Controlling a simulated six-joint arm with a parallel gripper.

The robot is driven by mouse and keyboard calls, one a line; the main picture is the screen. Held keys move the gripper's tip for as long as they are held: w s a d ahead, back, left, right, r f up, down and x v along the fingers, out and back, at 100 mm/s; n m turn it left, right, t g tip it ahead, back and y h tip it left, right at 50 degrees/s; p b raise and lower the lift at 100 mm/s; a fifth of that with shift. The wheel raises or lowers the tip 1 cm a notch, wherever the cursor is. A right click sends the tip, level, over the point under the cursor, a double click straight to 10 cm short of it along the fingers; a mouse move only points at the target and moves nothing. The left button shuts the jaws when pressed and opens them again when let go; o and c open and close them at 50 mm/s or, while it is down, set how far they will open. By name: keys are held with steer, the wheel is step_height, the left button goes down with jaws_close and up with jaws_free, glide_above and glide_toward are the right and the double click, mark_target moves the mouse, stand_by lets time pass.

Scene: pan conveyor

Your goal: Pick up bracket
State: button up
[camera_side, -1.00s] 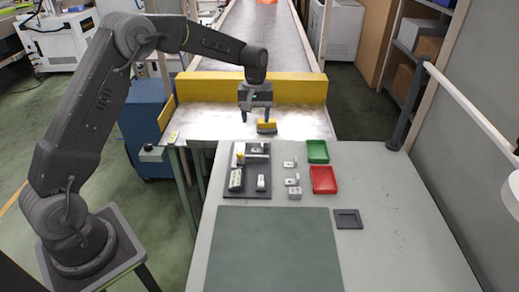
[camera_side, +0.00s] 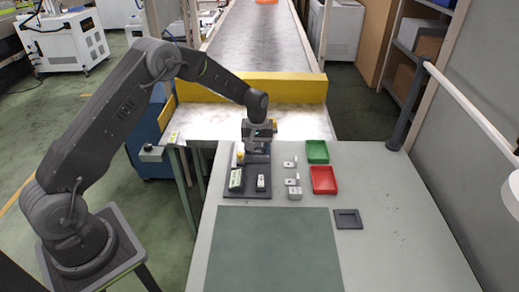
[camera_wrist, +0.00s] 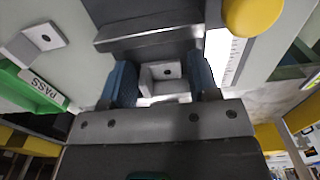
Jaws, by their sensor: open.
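A light grey bracket (camera_wrist: 165,72) with a dark hole lies between the two blue-padded fingers of my gripper (camera_wrist: 163,85) in the wrist view. The fingers are open on either side of it; whether they touch it is unclear. In the side view my gripper (camera_side: 258,153) is low over the back of the dark tray (camera_side: 246,193) and hides this bracket. Another bracket (camera_wrist: 35,40) shows at the upper left of the wrist view. Loose brackets also lie on the table right of the dark tray in the side view (camera_side: 291,163).
A green bin (camera_side: 317,151), marked PASS in the wrist view, and a red bin (camera_side: 323,180) stand to the right. A yellow-topped piece (camera_wrist: 252,14) is close to my gripper. A yellow barrier (camera_side: 300,88) crosses the conveyor end. The green mat (camera_side: 272,250) is clear.

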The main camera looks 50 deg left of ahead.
steer(key=c, duration=0.7)
steer(key=shift+c, duration=0.2)
steer(key=shift+r, duration=0.1)
